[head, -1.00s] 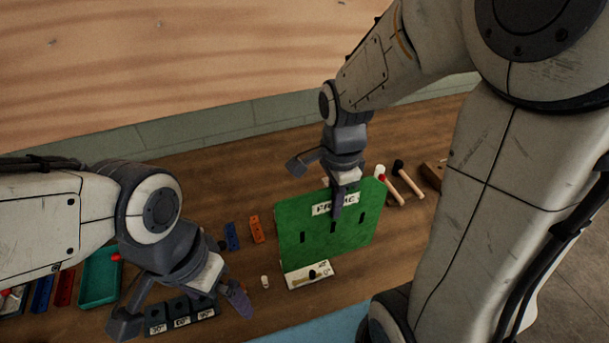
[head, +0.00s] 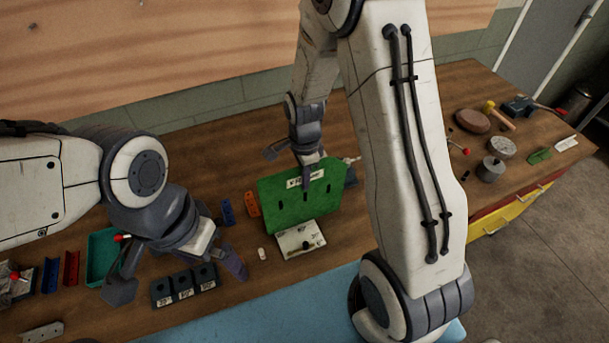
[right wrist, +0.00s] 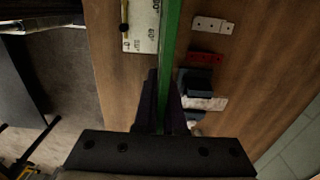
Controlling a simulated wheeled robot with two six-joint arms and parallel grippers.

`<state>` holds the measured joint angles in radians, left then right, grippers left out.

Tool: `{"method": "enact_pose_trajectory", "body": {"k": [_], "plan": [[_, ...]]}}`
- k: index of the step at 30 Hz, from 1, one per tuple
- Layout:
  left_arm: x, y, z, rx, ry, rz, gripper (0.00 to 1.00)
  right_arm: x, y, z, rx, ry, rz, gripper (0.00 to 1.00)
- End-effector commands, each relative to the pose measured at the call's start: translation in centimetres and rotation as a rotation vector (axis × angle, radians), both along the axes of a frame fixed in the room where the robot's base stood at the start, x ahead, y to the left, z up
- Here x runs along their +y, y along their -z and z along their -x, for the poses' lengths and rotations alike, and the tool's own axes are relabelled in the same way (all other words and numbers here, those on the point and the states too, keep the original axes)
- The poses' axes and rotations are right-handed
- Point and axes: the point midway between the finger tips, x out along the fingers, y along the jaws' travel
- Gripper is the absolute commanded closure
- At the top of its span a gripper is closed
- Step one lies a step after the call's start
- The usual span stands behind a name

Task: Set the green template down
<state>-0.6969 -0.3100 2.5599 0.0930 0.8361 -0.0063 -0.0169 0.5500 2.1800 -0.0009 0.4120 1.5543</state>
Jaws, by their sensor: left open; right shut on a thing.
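The green template (head: 284,208) is a flat plate with dark slots and a white label near its top edge. It stands roughly upright over the bench, just behind a white marked plate (head: 296,240). My right gripper (head: 308,182) is shut on its top edge. In the right wrist view the template (right wrist: 170,35) shows edge-on between the fingers (right wrist: 160,105). I cannot tell whether its lower edge touches the bench. My left gripper (head: 177,277) is open and empty, above dark labelled blocks (head: 184,287) at the front left.
An orange block (head: 252,204) and a blue block (head: 228,213) stand close left of the template. A teal tray (head: 97,262) lies further left. My right arm hides the bench right of the template. Stones and a hammer (head: 500,116) lie at the far right.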

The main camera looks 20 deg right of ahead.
Motion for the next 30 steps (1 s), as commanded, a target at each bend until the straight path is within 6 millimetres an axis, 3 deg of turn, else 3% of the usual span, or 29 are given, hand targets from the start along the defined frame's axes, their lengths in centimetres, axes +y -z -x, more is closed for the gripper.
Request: {"method": "enact_pose_trajectory", "body": {"k": [10,12,13,23,26,30], "plan": [[0.0,0.4,0.0,0.0,-0.001,0.0,0.0,0.0,0.5,0.0,-0.001,0.0,0.0,1.0],[0.0,0.3,0.0,0.0,-0.001,0.0,0.0,0.0,0.3,0.0,-0.001,0.0,0.0,0.66],[0.0,0.3,0.0,0.0,-0.001,0.0,0.0,0.0,0.3,0.0,-0.001,0.0,0.0,0.63],[0.0,0.1,0.0,0.0,-0.001,0.0,0.0,0.0,0.1,0.0,-0.001,0.0,0.0,0.63],[0.0,0.2,0.0,0.0,0.0,0.0,0.0,0.0,-0.6,-0.1,-0.004,0.0,0.0,0.63],[0.0,0.8,0.0,0.0,-0.001,0.0,0.0,0.0,-3.0,-0.2,-0.009,0.0,0.0,0.63]]}}
